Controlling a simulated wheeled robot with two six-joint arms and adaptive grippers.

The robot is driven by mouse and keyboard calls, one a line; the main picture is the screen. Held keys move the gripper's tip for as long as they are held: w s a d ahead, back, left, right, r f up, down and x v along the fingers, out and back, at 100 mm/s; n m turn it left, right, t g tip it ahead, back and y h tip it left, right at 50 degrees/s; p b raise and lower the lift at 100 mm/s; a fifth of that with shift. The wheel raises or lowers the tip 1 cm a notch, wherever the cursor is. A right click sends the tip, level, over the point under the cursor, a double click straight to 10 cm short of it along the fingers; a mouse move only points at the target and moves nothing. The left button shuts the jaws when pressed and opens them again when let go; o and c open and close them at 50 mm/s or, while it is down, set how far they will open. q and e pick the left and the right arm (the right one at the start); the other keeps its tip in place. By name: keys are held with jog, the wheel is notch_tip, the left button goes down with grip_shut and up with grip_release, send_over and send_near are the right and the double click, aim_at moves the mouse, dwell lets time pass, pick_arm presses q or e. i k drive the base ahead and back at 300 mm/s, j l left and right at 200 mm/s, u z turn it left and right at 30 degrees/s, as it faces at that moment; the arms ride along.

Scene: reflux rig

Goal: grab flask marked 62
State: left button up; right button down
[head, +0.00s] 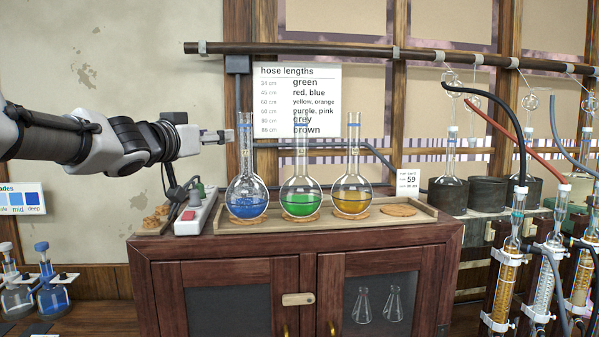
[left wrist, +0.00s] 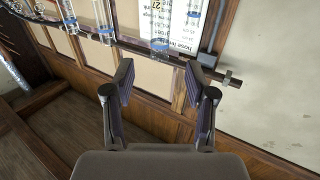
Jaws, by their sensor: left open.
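Three round-bottomed flasks stand on cork rings in a wooden tray (head: 225,222) on the cabinet: a blue-liquid flask (head: 246,207), a green-liquid flask (head: 300,200) and an amber-liquid flask (head: 351,202). I cannot read a mark 62 on any of them. My left gripper (head: 226,136) comes in from the left at neck height, just left of the blue flask's neck and seemingly apart from it. In the left wrist view its jaws (left wrist: 159,86) are open with nothing between them. Glass necks with blue bands show beyond the fingertips at the top. My right gripper is not in view.
An empty cork ring (head: 398,210) lies at the tray's right. A white power strip (head: 196,212) is left of the tray. A dark rail (head: 300,48) runs above. A card reading 59 (head: 408,182) and glass columns with hoses stand at right.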

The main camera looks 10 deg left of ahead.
aim_at(301, 196)
jog(key=i+l, duration=0.1)
jog(key=l, duration=0.35)
jog(key=i+l, duration=0.15)
jog(key=l, duration=0.35)
jog(key=i+l, duration=0.1)
jog(key=l, duration=0.35)
jog(key=i+l+u, duration=0.1)
jog(key=l, duration=0.35)
